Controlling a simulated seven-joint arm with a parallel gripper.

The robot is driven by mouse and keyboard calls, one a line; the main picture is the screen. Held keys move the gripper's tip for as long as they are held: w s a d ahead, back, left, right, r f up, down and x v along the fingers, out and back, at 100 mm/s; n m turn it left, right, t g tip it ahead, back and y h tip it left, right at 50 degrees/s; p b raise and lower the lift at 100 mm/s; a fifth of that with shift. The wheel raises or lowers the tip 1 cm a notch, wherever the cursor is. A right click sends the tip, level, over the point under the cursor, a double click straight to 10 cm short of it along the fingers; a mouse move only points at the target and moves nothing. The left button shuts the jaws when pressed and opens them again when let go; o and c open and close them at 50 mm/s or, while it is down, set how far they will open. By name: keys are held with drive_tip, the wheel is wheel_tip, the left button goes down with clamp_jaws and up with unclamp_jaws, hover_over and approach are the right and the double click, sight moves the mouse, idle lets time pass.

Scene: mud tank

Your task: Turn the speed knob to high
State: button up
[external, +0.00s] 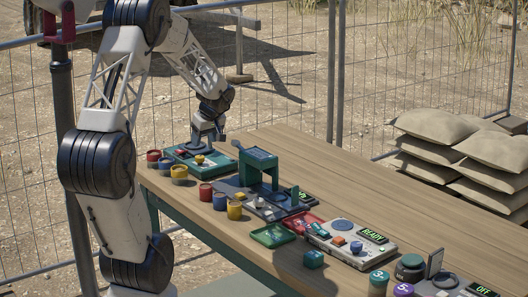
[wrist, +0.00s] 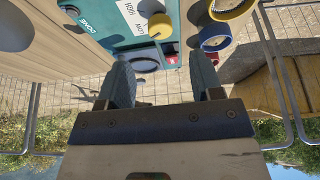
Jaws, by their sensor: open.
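The yellow speed knob (wrist: 160,23) sits on a green panel (wrist: 118,42), beside a white label with small dark lettering. It also shows as a small yellow spot in the external view (external: 199,159), on the green panel (external: 216,166) at the table's far left end. Its pointing direction is too small to tell. In the external view my gripper (external: 207,136) hangs above the panel, close to the knob; contact is not visible.
Red, blue and yellow cups stand near the panel; a yellow cup (external: 179,174) is at its left. A green stand (external: 259,157) and a station showing READY (external: 372,236) are farther right. The back of the wooden table (external: 330,165) is clear. A wire fence runs behind.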

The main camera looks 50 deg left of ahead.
sight(200, 157)
drive_tip(key=shift+x, duration=3.7)
drive_tip(key=c, duration=0.9)
